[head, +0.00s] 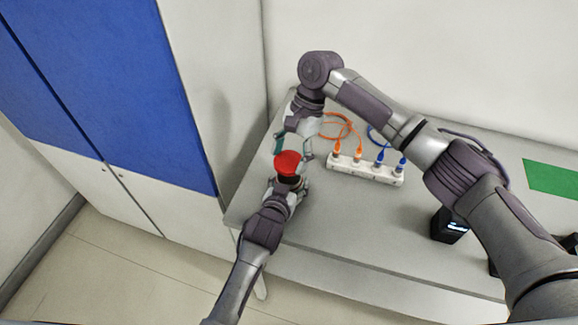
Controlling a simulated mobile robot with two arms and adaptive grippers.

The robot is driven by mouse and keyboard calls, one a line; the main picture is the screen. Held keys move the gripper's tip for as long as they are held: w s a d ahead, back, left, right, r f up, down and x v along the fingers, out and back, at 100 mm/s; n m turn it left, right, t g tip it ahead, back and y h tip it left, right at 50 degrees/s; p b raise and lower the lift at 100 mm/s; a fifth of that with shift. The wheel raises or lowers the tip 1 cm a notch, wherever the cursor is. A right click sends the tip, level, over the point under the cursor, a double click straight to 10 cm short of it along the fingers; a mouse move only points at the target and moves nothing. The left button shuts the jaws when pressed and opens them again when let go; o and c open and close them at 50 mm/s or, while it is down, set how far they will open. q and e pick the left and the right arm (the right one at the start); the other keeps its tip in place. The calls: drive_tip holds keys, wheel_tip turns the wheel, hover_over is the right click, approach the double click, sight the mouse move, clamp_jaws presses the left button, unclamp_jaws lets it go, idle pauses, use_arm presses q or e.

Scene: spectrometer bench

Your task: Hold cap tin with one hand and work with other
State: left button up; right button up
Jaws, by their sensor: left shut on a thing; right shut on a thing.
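The cap tin (288,163) shows a round red top with a dark part below it, near the left end of the grey bench. My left gripper (288,185) comes up from below in the picture and is shut on the tin's lower part, which its fingers partly hide. My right gripper (294,147) reaches in from above, with its fingers at the red top. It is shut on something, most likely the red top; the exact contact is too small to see. A small teal patch (279,146) shows beside the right gripper's fingers.
A white power strip (365,169) with orange and blue cables (343,128) lies right of the tin. A black device (449,225) and a green mat (552,179) are farther right. A blue and white cabinet (130,90) stands left. The bench's front middle is clear.

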sight(292, 159)
drive_tip(key=shift+w+f, duration=0.15)
drive_tip(key=shift+f, duration=1.25)
drive_tip(key=shift+f, duration=0.1)
drive_tip(key=shift+f, duration=0.8)
drive_tip(key=shift+f, duration=0.6)
drive_tip(key=shift+m, duration=0.9)
drive_tip(key=shift+m+t+y, duration=0.4)
drive_tip(key=shift+m+t, duration=0.1)
drive_tip(key=shift+m, duration=0.3)
